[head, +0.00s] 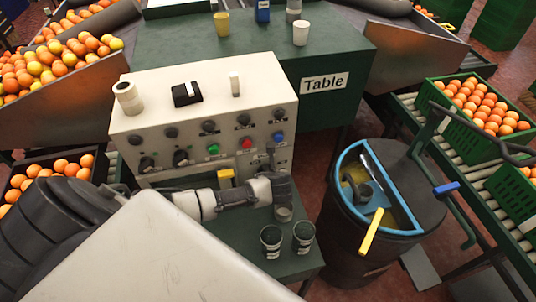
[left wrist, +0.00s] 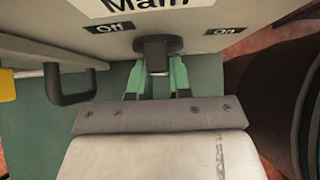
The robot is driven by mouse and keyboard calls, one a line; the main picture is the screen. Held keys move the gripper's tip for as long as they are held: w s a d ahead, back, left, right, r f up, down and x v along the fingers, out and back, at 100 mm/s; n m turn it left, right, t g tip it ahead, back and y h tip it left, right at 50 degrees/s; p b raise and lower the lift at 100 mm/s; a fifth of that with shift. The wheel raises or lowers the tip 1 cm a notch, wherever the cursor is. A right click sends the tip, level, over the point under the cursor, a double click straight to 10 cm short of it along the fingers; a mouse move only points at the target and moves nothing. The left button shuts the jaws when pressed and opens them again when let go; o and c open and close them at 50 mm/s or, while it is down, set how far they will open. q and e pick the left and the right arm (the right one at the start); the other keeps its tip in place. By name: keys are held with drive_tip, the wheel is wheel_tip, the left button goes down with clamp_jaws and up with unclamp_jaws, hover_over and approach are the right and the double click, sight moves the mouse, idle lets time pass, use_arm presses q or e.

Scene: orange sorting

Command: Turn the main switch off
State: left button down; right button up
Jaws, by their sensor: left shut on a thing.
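The main switch (left wrist: 157,47) is a dark round knob with a handle on the light control box, under a "Main" label in the left wrist view. The "Off" label (left wrist: 115,27) is on its left and the "On" label (left wrist: 226,31) on its right. My left gripper (left wrist: 158,78) has its green fingers on both sides of the dark handle and is shut on it. The handle sits between the two labels; its exact turn is hard to tell. In the head view my left wrist (head: 272,188) is at the box's lower right front. My right gripper is not in view.
The control box (head: 215,88) has several knobs, a green button (head: 213,149) and a red button (head: 246,143). Two dark cups (head: 303,236) stand on the green surface below. A blue-rimmed bin (head: 338,170) stands right of it. A black handle (left wrist: 70,85) is left of my fingers.

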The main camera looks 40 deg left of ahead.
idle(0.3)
use_arm(q)
drive_tip(key=c, duration=1)
unclamp_jaws()
drive_tip(key=shift+c, duration=0.2)
drive_tip(key=p+v, duration=0.1)
drive_tip(key=v, duration=1)
